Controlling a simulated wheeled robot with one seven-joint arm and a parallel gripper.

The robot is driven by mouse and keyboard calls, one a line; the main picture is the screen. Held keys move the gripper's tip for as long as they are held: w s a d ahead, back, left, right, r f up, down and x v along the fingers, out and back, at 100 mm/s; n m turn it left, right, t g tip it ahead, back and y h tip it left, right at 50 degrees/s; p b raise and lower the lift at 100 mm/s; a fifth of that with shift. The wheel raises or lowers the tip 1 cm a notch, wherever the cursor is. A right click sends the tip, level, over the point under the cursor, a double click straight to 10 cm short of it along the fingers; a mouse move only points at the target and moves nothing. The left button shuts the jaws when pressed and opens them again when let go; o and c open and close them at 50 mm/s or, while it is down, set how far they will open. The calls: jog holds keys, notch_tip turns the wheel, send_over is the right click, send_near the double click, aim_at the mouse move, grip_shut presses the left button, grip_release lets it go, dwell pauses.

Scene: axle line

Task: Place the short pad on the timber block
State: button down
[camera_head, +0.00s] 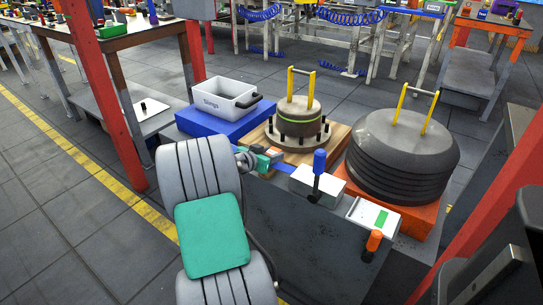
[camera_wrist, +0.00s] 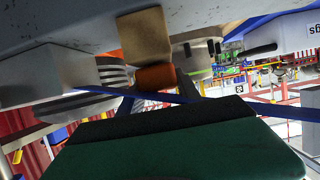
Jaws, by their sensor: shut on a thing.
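The short pad looks like the small orange cylinder (camera_wrist: 155,78) between the dark fingers of my gripper (camera_wrist: 157,92) in the wrist view, which appears upside down. My gripper is shut on it. The tan timber block (camera_wrist: 145,35) is right beside the pad there, toward the grey bench surface; their edges meet or overlap in the picture, and I cannot tell whether they touch. The block is not clear there.
A drum with a yellow handle stands on a wooden base (camera_head: 334,155). A dark disc stack (camera_head: 400,155) stands on an orange base to the right. A white Slings box (camera_head: 222,100) is behind.

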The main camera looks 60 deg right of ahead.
jog(key=shift+f, duration=0.15)
jog(key=c, duration=0.8)
grip_release()
jog(key=shift+c, duration=0.2)
